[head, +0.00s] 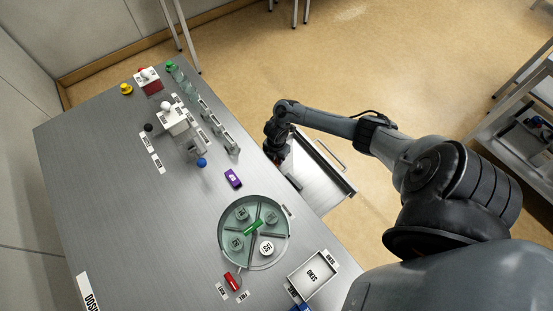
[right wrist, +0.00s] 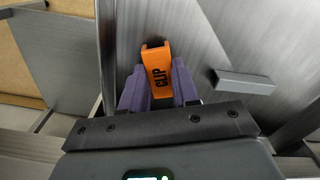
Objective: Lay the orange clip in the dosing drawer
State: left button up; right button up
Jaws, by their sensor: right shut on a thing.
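My right gripper (head: 277,158) is at the table's right edge, beside the pulled-out drawer (head: 322,188). In the right wrist view the purple fingers of my right gripper (right wrist: 160,85) are shut on the orange clip (right wrist: 157,68), which is marked CLIP. The clip stands up between the fingers, in front of grey metal surfaces. The head view does not show the clip; the gripper hides it. I cannot tell whether the clip touches the metal. My left gripper is not in view.
The steel table (head: 110,210) carries a round green divided tray (head: 222,222), a purple block (head: 233,178), a red cylinder (head: 233,282) and a white bin (head: 312,274). Labelled fixtures line the far part. In the right wrist view a small metal bar (right wrist: 244,81) juts out right of the clip.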

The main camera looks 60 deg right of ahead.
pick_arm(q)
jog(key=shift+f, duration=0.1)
pick_arm(e)
jog(key=shift+f, duration=0.25)
jog(key=shift+f, duration=0.1)
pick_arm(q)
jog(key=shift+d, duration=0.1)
pick_arm(e)
jog(key=o, duration=1)
jog(key=shift+c, duration=0.2)
jog(key=shift+o, duration=0.2)
pick_arm(q)
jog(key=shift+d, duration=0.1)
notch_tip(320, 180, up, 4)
jog(key=p, duration=0.3)
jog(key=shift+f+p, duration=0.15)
jog(key=shift+p, duration=0.2)
pick_arm(e)
notch_tip(320, 180, up, 12)
